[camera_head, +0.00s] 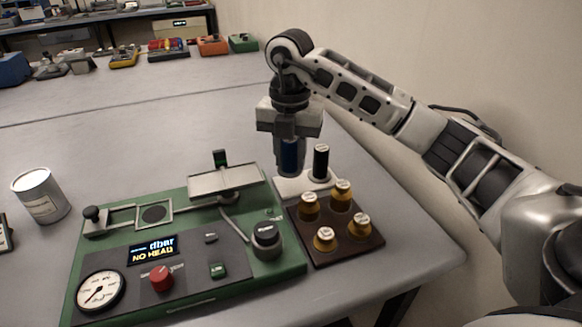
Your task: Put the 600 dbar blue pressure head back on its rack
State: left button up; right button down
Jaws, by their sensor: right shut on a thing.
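The blue pressure head (290,155) is upright in my right gripper (288,142), which is shut on it. It is at the left part of a small white rack (292,188); I cannot tell whether its lower end touches the rack. A black head (321,162) with a white top stands on the right part of the same rack. The green instrument (185,245) in front has a display (153,249) reading "NO HEAD". My left gripper is not in view.
A dark brown tray (339,248) with several brass, white-topped weights lies just in front of the rack. A silver can (41,195) stands at the left. Grey table is clear behind the instrument. The table's right edge is close to the rack.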

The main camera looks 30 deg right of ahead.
aim_at(291, 169)
jog(key=f, duration=0.2)
jog(key=shift+w+d+f+p, duration=0.1)
jog(key=shift+d+f+p, duration=0.1)
jog(key=shift+f+p, duration=0.1)
jog(key=shift+f, duration=0.35)
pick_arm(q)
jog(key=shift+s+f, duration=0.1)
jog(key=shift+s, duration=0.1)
pick_arm(e)
jog(key=shift+f, duration=0.1)
jog(key=shift+f, duration=0.1)
jog(key=shift+f, duration=0.15)
jog(key=c, duration=1.1)
grip_release()
